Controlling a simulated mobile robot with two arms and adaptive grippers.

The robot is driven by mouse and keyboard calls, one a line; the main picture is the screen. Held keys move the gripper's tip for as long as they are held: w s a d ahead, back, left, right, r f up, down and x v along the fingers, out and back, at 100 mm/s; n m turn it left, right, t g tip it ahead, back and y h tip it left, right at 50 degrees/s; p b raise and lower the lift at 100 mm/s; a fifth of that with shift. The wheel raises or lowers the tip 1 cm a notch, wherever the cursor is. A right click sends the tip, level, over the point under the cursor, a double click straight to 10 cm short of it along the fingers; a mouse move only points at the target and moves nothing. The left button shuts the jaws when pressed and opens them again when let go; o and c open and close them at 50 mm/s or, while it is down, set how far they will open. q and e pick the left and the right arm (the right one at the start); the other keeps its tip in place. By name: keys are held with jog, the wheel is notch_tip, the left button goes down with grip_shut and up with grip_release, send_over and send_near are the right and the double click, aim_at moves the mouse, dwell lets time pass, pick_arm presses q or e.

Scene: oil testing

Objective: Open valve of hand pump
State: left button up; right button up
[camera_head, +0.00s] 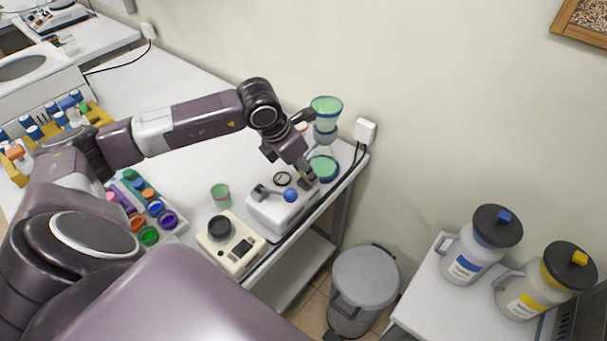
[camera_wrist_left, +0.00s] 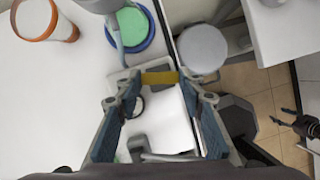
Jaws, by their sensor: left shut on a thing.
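The hand pump (camera_head: 274,209) is a white box on the bench, with a blue ball (camera_head: 291,195) on its lever and a small round dark-rimmed gauge on top. My left gripper (camera_head: 307,178) is at the pump's back right end. In the left wrist view, the left gripper (camera_wrist_left: 158,79) is shut on a yellow bar-like piece, likely the pump's valve (camera_wrist_left: 159,78), spanning its fingertips. The pump's white body (camera_wrist_left: 168,122) lies between the fingers there. In the head view the gripper hides the valve. My right gripper (camera_wrist_left: 286,118) shows at the wrist view's right edge, with its fingers apart.
A glass vessel with green liquid (camera_head: 326,107) stands behind the gripper. A cream instrument (camera_head: 243,252) and a green cup (camera_head: 221,196) are left of the pump. A grey bin (camera_head: 365,275) is on the floor to the right. Two jugs (camera_head: 470,255) stand on the right-hand table.

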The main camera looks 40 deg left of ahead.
pick_arm(q)
jog(key=shift+d+n+y+b, duration=0.1)
jog(key=shift+n+y+b, duration=0.4)
jog(key=shift+n+b, duration=0.85)
jog(key=shift+r, duration=0.1)
jog(key=o, duration=1.2)
jog(key=shift+c, duration=0.2)
jog(key=v, duration=1.2)
jog(key=shift+s, duration=0.2)
